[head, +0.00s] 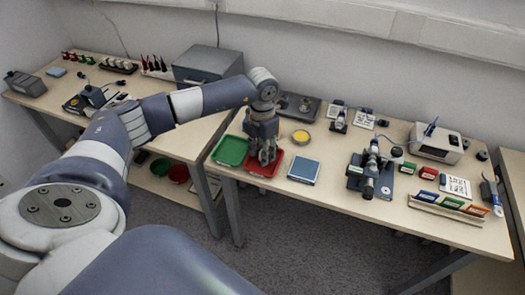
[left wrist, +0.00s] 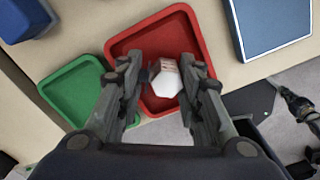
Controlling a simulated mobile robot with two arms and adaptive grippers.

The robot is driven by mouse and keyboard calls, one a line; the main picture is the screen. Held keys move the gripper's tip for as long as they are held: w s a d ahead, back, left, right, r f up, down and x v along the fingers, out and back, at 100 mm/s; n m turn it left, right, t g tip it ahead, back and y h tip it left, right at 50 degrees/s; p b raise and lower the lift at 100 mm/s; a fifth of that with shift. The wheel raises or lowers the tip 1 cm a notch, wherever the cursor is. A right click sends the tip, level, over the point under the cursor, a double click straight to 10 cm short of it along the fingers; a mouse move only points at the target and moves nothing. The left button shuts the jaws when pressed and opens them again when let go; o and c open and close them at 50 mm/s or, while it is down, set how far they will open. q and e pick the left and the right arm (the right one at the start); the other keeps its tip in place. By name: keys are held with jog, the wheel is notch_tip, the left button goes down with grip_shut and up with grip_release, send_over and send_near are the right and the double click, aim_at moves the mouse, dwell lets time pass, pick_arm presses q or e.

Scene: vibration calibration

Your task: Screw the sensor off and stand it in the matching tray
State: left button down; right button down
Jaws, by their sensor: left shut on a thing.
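My left gripper (head: 266,158) reaches down over the red tray (head: 257,171) in the head view. In the left wrist view the gripper (left wrist: 165,80) is shut on the sensor (left wrist: 166,79), a small pale hexagonal piece with faint reddish marks on its side. The sensor is over the red tray (left wrist: 198,32), inside its rim as seen from above. I cannot tell whether it touches the tray floor. The green tray (head: 231,151) stands to the left and looks empty; it also shows in the left wrist view (left wrist: 72,93). My right gripper is not in view.
A blue-topped square plate (head: 304,169) lies right of the red tray. A dark device with a cylinder (head: 371,170) stands further right, near small red and green boxes. The table's front edge is close to the trays.

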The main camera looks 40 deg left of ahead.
pick_arm(q)
jog(key=shift+s+d+f+b, duration=0.15)
jog(key=shift+s+f+b, duration=0.05)
jog(key=shift+f, duration=0.2)
jog(key=shift+s+d+f+b, duration=0.15)
jog(key=shift+f, duration=0.2)
jog(key=c, duration=1)
grip_release()
jog(key=shift+c, duration=0.2)
jog(key=shift+w+a+f, duration=0.15)
jog(key=shift+a, duration=0.05)
jog(key=shift+w, duration=0.1)
jog(key=shift+a+r, duration=0.1)
jog(key=shift+r, duration=0.15)
jog(key=shift+w+r+p, duration=0.15)
jog(key=shift+r+p, duration=0.5)
jog(key=shift+r, duration=0.05)
jog(key=shift+r+p, duration=1.2)
jog(key=shift+r, duration=0.6)
